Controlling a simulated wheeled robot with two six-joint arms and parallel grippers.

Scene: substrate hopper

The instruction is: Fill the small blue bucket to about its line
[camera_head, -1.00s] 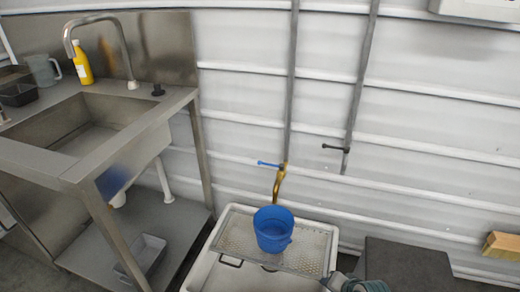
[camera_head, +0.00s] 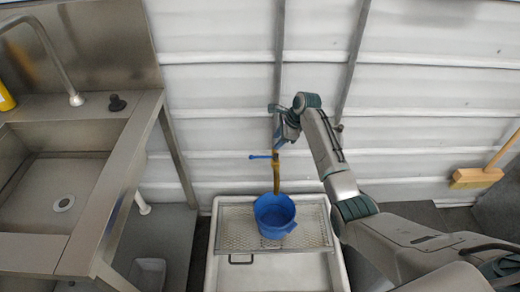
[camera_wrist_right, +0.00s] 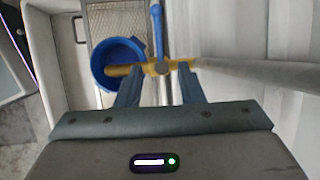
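The small blue bucket (camera_head: 273,216) stands upright on a mesh grate under a brass tap (camera_head: 277,176) on the wall. The tap's blue lever (camera_head: 261,157) points left in the head view. My right gripper (camera_head: 281,143) is just above the tap, pointing down. In the right wrist view its two fingers (camera_wrist_right: 160,90) are apart with nothing clamped between them. The blue lever (camera_wrist_right: 158,32) and brass tap body (camera_wrist_right: 160,68) show just beyond the fingertips. The bucket (camera_wrist_right: 108,62) is below; I see no fill line or water in it. My left gripper is out of view.
The grate (camera_head: 232,239) lies across a white basin (camera_head: 215,271). A steel sink (camera_head: 60,185) stands at left. A second pipe runs down the wall behind my right arm. A broom (camera_head: 478,177) leans at far right.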

